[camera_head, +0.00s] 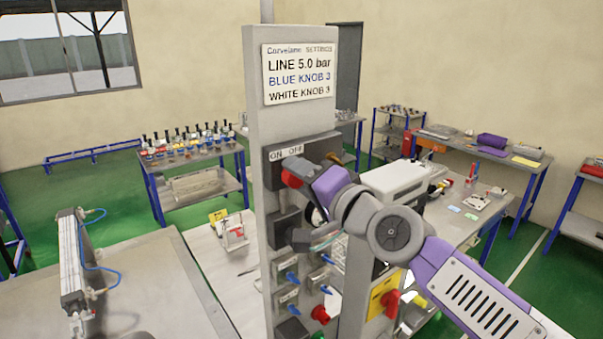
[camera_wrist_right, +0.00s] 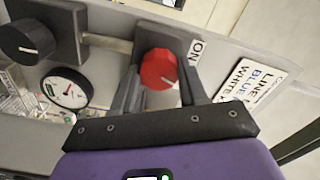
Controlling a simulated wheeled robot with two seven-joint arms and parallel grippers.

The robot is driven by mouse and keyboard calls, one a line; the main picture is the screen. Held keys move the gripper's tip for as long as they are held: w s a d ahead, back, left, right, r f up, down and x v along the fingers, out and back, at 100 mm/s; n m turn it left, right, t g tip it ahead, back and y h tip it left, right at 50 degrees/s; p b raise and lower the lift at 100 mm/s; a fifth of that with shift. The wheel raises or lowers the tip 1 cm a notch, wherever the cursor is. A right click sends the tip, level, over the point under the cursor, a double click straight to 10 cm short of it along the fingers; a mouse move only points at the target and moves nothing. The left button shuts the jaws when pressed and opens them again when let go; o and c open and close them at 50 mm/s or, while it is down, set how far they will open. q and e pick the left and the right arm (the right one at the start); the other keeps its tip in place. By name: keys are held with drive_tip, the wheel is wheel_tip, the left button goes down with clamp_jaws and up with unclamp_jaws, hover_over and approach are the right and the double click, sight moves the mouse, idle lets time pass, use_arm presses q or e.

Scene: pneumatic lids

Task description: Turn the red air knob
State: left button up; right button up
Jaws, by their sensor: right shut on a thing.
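The red air knob (camera_wrist_right: 158,66) sits on a dark box on the grey panel. In the right wrist view it is between the two fingers of my right gripper (camera_wrist_right: 159,72), which is shut on it. A white mark on the knob points down and slightly right in that view, and an ON label (camera_wrist_right: 196,50) is beside it. In the head view the red knob (camera_head: 291,179) shows partly, below the ON OFF label, with my right gripper (camera_head: 300,174) at it. My purple right hand hides part of the box. My left gripper is not in view.
A settings sign (camera_head: 299,73) is above on the panel. A black knob (camera_wrist_right: 27,42) and a round gauge (camera_wrist_right: 66,88) are near the red knob. A bench with a cylinder (camera_head: 72,260) stands left.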

drive_tip(key=m, duration=0.5)
drive_tip(key=shift+d+p, duration=0.1)
drive_tip(key=shift+p, duration=0.25)
drive_tip(key=shift+f, duration=0.1)
idle(0.3)
drive_tip(key=o, duration=1.1)
drive_tip(key=shift+c, duration=0.2)
drive_tip(key=b+v, duration=0.2)
drive_tip(key=v, duration=0.5)
drive_tip(key=shift+s+d, duration=0.2)
